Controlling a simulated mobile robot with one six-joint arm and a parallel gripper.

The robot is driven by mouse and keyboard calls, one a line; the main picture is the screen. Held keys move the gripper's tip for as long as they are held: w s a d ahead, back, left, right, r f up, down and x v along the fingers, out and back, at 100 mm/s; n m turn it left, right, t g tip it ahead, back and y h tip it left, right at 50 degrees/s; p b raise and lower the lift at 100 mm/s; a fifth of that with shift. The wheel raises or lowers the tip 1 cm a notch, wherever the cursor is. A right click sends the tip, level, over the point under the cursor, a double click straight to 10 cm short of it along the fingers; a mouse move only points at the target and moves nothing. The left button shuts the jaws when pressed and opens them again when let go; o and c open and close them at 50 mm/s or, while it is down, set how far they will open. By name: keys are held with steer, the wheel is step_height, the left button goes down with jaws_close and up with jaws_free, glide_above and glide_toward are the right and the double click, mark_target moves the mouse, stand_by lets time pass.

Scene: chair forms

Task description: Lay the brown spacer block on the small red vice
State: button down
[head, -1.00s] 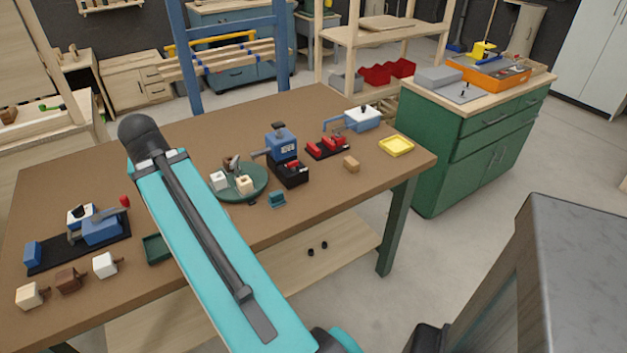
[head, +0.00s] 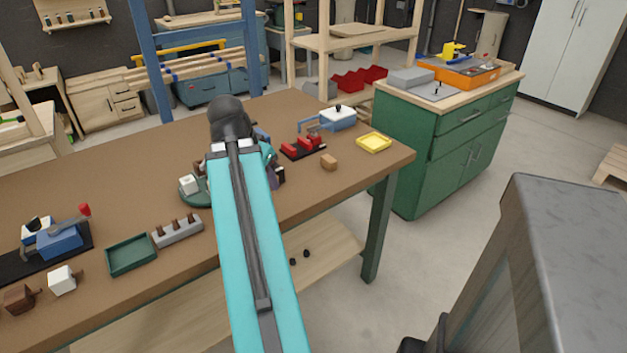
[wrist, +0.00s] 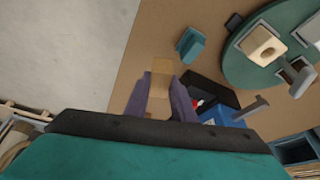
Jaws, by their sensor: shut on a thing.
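The small red vice (head: 303,146), red on a black base, stands at the back right of the table in the head view. In the wrist view, my gripper (wrist: 160,100) has purple-grey fingers shut on a light brown block, the brown spacer block (wrist: 159,72), which sticks out past the fingertips. In the head view my arm hides most of my gripper and the held block. My gripper is left of the red vice, over the table near the blue vice (wrist: 228,114). The red vice cannot be made out in the wrist view.
Another light brown block (head: 329,163) lies on the table in front of the red vice, near a yellow tray (head: 374,142). A blue-and-white device (head: 338,118) stands behind. A green round plate (wrist: 285,15) holds pale blocks. A small teal piece (wrist: 190,44) lies nearby.

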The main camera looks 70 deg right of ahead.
steer(key=s+d+m, duration=0.1)
steer(key=s, duration=0.2)
steer(key=s+d+m+g+b, duration=0.1)
steer(key=s, duration=0.2)
steer(key=s+d+f+m+b, duration=0.1)
steer(key=s, duration=0.2)
steer(key=shift+s+d+m+y, duration=0.1)
steer(key=shift+s+m+y, duration=0.1)
steer(key=shift+m+y, duration=0.1)
steer(key=shift+w+d+r+p, duration=0.15)
steer(key=shift+d+p, duration=0.15)
steer(key=shift+p, duration=1)
steer(key=d+p, duration=0.2)
steer(key=p, duration=0.7)
steer(key=shift+w, duration=0.15)
steer(key=d+p, duration=0.1)
steer(key=p, duration=0.2)
steer(key=d+p, duration=0.1)
steer(key=shift+w+d+f+p, duration=0.25)
steer(key=shift+w+d+p, duration=0.05)
steer(key=shift+d+p, duration=0.1)
steer(key=d, duration=0.3)
steer(key=w+d+f+p, duration=0.1)
steer(key=d, duration=0.2)
steer(key=w+d+p, duration=0.1)
steer(key=d, duration=0.3)
steer(key=shift+w+f, duration=0.15)
steer(key=shift+d, duration=0.15)
steer(key=shift+f, duration=0.15)
